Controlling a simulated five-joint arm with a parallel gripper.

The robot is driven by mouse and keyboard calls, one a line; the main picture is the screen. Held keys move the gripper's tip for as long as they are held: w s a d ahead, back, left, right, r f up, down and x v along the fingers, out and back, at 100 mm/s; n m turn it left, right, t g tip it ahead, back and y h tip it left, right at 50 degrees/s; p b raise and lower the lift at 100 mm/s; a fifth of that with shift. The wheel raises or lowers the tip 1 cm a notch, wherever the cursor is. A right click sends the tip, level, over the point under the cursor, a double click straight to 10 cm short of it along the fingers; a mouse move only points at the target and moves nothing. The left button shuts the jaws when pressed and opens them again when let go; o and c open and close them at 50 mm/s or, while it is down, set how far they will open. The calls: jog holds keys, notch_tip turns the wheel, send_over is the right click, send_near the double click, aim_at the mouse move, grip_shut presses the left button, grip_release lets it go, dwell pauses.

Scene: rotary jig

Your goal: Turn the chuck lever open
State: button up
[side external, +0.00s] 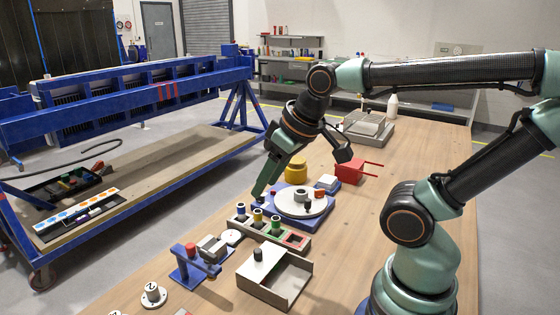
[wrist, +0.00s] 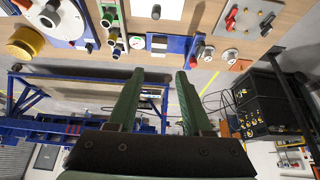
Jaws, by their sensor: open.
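A white round disc (side external: 312,203) lies on a blue base plate (side external: 282,216), with a grey cylindrical chuck (side external: 301,195) at its middle. In the wrist view the chuck (wrist: 46,17) and disc (wrist: 66,22) are at the upper left. My gripper (side external: 258,197) points down left of the base plate; its green fingers (wrist: 160,78) are open, with nothing between them.
A yellow cylinder (side external: 296,170) and a red box (side external: 350,171) stand behind the disc. A holder (side external: 305,244) with coloured pegs is close in front. A blue fixture (side external: 186,265) and a grey open tray (side external: 290,284) stand nearer.

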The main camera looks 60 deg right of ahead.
jog(key=shift+c, duration=0.5)
